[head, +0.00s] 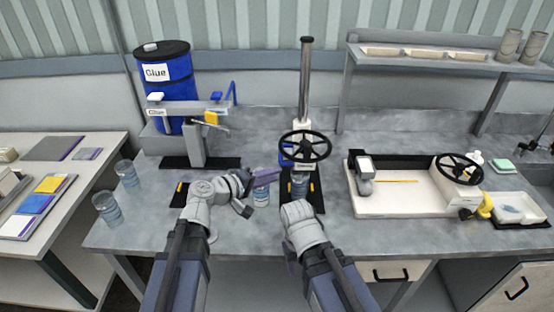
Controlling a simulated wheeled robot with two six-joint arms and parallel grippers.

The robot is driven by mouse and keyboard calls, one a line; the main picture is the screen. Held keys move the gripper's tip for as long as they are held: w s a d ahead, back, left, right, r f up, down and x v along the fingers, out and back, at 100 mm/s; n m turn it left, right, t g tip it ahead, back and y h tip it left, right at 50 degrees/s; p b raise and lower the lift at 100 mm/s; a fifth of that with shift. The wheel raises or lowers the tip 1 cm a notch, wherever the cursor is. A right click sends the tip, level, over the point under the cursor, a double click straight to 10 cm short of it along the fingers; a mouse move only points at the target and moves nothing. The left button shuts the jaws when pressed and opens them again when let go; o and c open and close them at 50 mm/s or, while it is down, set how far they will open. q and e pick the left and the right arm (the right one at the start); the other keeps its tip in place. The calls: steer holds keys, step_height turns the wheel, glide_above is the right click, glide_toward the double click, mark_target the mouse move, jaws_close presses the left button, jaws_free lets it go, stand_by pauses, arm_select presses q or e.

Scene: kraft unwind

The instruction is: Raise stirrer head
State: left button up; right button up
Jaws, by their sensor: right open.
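The stirrer stands at the middle of the bench, with a tall metal column (305,75) and a black handwheel (306,146) on its head.
A blue glue drum (168,82) and grey dispenser (194,140) stand at the left. Two cups (107,207) stand near the bench's left edge. A white tray machine (405,193) with its own handwheel is at the right, below a shelf (430,65).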

mark_target(280, 154)
arm_select(q)
steer(key=w+a+r+n+t, duration=0.1)
steer(key=w+a+n+t, duration=0.1)
steer(key=a, duration=0.1)
steer(key=shift+w+r, duration=0.35)
steer(key=shift+r, duration=0.05)
steer(key=shift+b+x, duration=0.75)
steer(key=shift+x, duration=3.25)
steer(key=shift+s, duration=0.1)
jaws_close()
